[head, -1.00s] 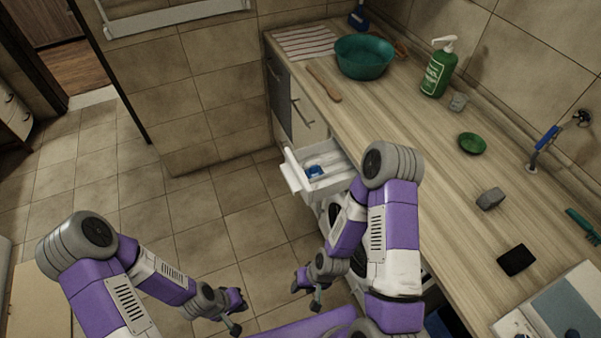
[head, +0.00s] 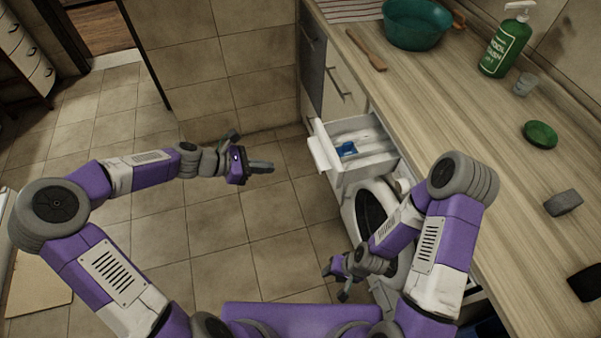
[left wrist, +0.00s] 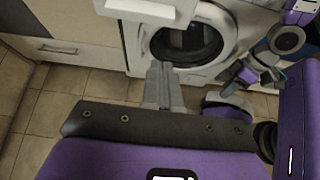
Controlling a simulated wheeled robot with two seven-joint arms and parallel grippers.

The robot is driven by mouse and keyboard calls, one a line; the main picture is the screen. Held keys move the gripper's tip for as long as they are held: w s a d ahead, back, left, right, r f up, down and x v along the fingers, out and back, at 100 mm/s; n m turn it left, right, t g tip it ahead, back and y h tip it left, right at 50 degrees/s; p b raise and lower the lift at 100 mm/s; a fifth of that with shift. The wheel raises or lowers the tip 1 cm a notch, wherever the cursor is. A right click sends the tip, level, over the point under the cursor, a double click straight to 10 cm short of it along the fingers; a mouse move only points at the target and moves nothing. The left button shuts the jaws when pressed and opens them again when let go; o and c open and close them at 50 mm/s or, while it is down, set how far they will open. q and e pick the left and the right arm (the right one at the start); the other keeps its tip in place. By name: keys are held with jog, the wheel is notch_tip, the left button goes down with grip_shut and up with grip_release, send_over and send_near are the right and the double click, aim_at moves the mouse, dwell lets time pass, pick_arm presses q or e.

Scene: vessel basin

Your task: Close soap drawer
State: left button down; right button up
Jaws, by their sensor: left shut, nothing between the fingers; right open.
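The white soap drawer (head: 370,160) stands pulled out above the washing machine (head: 372,212), with a blue piece (head: 348,149) inside it. My left gripper (head: 268,167) is shut and empty, to the left of the drawer front and apart from it. In the left wrist view its shut fingers (left wrist: 163,85) point toward the washing machine (left wrist: 190,45), and the drawer's front (left wrist: 145,8) shows at the top edge. My right gripper (head: 338,280) is open and empty, low in front of the washing machine. Its fingertips are small in the head view.
The counter (head: 450,110) runs along the right, holding a teal basin (head: 415,25), a green soap bottle (head: 505,45), a green dish (head: 540,134) and a grey block (head: 563,202). A cabinet (head: 345,85) stands behind the drawer.

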pick_arm(q)
jog(key=b, duration=0.4)
send_near(318, 166)
jog(key=x, duration=0.6)
jog(key=shift+d+f, duration=0.15)
jog(key=shift+f, duration=0.1)
pick_arm(e)
notch_tip(318, 166, down, 4)
jog(key=shift+f, duration=0.25)
pick_arm(q)
jog(key=shift+w, duration=0.1)
